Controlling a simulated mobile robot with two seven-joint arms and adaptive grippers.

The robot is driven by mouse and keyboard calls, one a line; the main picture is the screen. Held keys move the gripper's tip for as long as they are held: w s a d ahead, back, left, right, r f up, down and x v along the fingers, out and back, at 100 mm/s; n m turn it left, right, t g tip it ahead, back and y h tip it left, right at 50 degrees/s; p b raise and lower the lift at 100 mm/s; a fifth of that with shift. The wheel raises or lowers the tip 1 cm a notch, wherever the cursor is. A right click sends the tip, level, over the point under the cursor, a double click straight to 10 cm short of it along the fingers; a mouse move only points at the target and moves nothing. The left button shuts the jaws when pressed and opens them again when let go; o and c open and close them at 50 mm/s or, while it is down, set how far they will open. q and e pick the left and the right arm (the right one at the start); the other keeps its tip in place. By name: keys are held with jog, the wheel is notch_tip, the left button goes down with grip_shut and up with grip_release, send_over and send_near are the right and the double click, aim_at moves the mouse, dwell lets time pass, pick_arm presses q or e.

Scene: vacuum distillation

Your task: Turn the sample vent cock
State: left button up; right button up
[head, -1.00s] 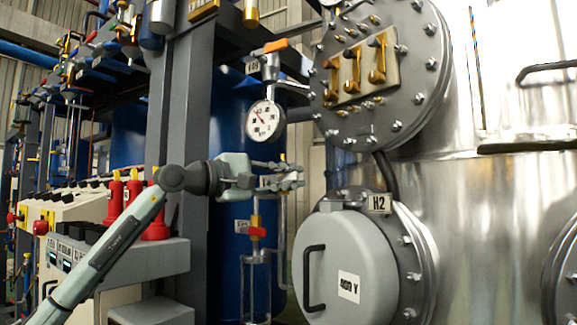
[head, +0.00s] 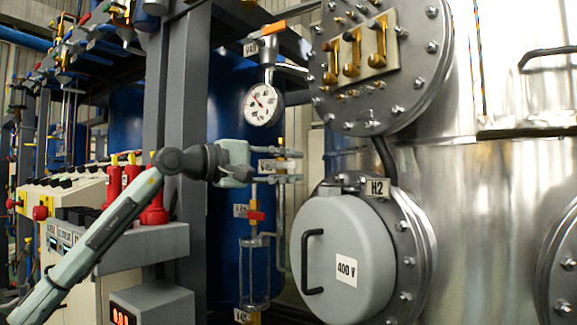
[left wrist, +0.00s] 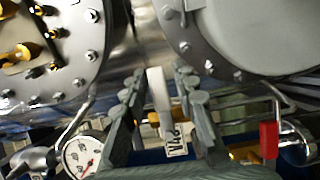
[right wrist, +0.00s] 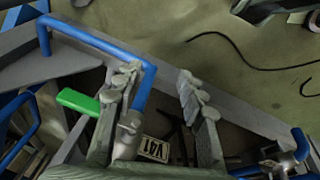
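My left gripper (head: 290,166) is open in front of the slim glass and pipe assembly left of the steel vessel. In the left wrist view, a pale lever (left wrist: 158,92) stands between its spread fingers, with a partly readable V-label (left wrist: 176,142) below; contact cannot be told. In the head view a label also shows between the fingers. A red-handled cock (head: 256,216) sits below the gripper, above a glass receiver (head: 256,272). I cannot tell by sight which cock is the sample vent.
A pressure gauge (head: 263,105) and an orange-handled valve (head: 273,28) are above the left gripper. The 400 V housing (head: 343,258) bulges out to its right. A control console with red knobs (head: 153,205) is at left. Blue pipe (right wrist: 100,45) runs near the right gripper.

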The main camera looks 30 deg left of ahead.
pick_arm(q)
jog(key=shift+o, duration=0.3)
jog(key=shift+s+a, duration=0.15)
jog(key=shift+s, duration=0.1)
jog(key=v, duration=1.1)
jog(key=shift+s, duration=0.2)
jog(key=shift+r, duration=0.1)
dwell(0.3)
